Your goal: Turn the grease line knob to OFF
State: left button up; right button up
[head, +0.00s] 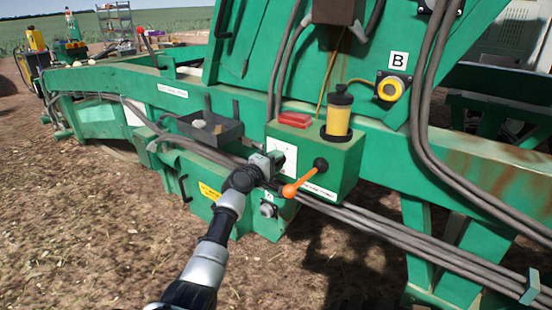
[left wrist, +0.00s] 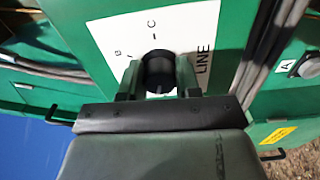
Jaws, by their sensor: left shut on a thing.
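The grease line knob (left wrist: 158,71) is a black round knob on a white label plate (left wrist: 200,30) marked with B, C and LINE in the left wrist view. My left gripper (left wrist: 158,80) is shut on the knob, with one finger on each side. It also shows in the head view (head: 268,163), against the left part of the green box's front. There the knob is hidden behind the gripper, and part of the white plate (head: 287,150) shows. An OFF mark and the knob's pointer cannot be made out. My right gripper is not in view.
On the green box (head: 345,165) are an orange-handled lever (head: 300,181), a yellow reservoir (head: 338,118) and a red block (head: 295,119). Grey hoses (head: 370,228) run below. A dark tray (head: 210,128) is to the left. A round fitting marked A (head: 268,209) sits underneath.

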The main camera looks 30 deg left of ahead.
pick_arm(q)
jog(key=shift+n+p, duration=0.65)
jog(key=shift+n, duration=1.35)
jog(key=o, duration=0.9)
jog(key=shift+o, duration=0.2)
jog(key=s+a, duration=0.1)
jog(key=s, duration=0.9)
jog(key=shift+s+b, duration=0.3)
jog(key=shift+s, duration=0.1)
